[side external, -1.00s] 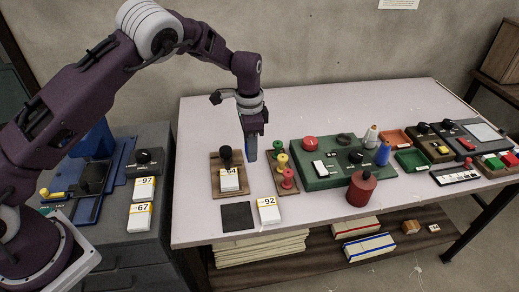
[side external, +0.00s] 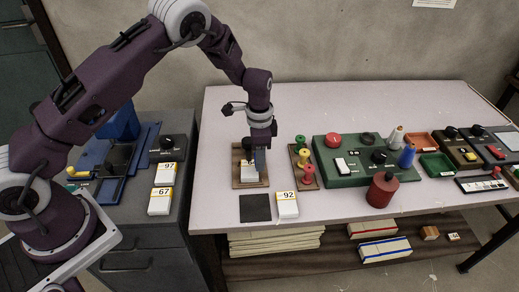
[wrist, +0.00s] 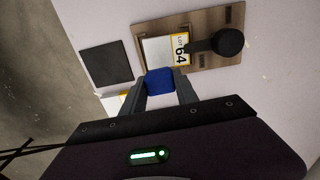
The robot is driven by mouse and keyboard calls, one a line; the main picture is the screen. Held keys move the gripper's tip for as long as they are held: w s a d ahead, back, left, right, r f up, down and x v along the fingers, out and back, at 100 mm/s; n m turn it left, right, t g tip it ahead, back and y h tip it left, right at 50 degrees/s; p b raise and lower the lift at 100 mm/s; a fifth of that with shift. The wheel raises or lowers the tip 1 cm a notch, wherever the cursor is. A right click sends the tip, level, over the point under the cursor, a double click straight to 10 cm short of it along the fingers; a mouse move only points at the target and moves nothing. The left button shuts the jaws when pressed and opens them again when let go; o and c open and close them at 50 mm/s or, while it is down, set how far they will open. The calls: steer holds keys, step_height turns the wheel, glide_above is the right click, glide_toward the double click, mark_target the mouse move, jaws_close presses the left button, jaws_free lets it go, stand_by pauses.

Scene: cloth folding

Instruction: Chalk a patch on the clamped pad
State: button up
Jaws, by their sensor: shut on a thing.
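A white pad with a yellow label reading 64 (wrist: 158,51) lies on a brown board (wrist: 205,18). It also shows in the side view (side external: 250,179), partly hidden by my gripper. A black clamp knob (wrist: 228,41) on an arm bears on the labelled end of the pad. My gripper (side external: 260,168) points down over the pad, its fingers shut on a blue block (wrist: 160,82). I see no mark on the visible part of the pad.
A dark square mat (side external: 255,208) and a white pad labelled 92 (side external: 287,205) lie in front of the board. The table behind is clear.

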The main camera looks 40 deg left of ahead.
steer(key=shift+f, duration=0.45)
steer(key=shift+s+a+f, duration=0.3)
steer(key=shift+a+f, duration=0.05)
steer(key=shift+f, duration=0.2)
steer(key=shift+s+a, duration=1.65)
steer(key=shift+a, duration=0.15)
steer(key=shift+w+d, duration=1.85)
steer(key=shift+d, duration=0.2)
steer(key=shift+w+d+r, duration=0.1)
steer(key=shift+w+d, duration=0.05)
steer(key=shift+r, duration=3.9)
steer(key=shift+f, duration=0.1)
